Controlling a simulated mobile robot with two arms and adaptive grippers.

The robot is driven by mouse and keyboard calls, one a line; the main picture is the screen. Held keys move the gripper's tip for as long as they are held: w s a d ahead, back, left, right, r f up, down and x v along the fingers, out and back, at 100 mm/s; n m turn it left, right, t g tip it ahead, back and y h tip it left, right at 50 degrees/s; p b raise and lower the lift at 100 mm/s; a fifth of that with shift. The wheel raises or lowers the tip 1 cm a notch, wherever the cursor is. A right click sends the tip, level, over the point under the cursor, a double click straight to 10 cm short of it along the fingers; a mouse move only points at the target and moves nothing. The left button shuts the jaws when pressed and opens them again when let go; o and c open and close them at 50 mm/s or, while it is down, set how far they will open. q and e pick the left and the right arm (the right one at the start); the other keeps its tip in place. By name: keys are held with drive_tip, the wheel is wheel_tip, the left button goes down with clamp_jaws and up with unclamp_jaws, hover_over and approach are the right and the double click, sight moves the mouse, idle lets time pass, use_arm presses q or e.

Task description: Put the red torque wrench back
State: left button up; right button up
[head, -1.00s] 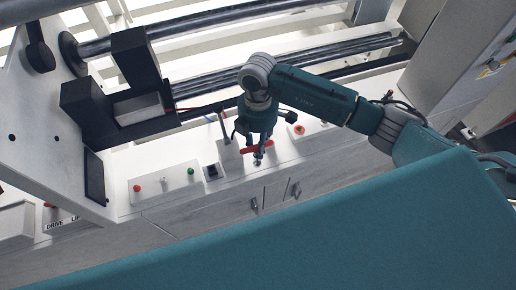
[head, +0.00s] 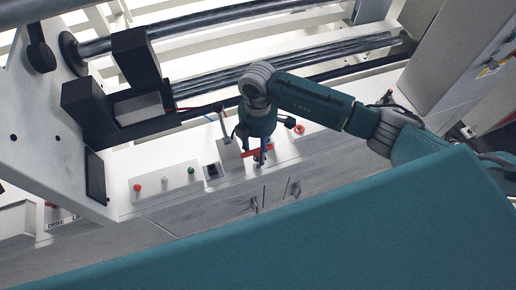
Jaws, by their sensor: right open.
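The red torque wrench (head: 250,154) shows as a short red bar across the fingers of my right gripper, low over the white ledge in the head view. My right gripper (head: 259,160) points down and is open, with its fingers at the red bar. The fingers hide part of the bar, and I cannot tell whether it rests on the ledge or touches a finger. My left gripper is not in view.
The white ledge (head: 150,205) carries red, white and green buttons, a small black switch (head: 211,171) and a red button (head: 299,129). Black blocks (head: 90,105) and long rollers (head: 300,70) lie behind. Cabinet doors with handles (head: 254,204) are below. A large teal surface fills the front.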

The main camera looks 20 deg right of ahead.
wheel_tip(320, 180, up, 12)
drive_tip(key=w+b, duration=0.1)
drive_tip(key=b, duration=0.1)
drive_tip(key=shift+d, duration=0.15)
drive_tip(key=shift+w, duration=0.1)
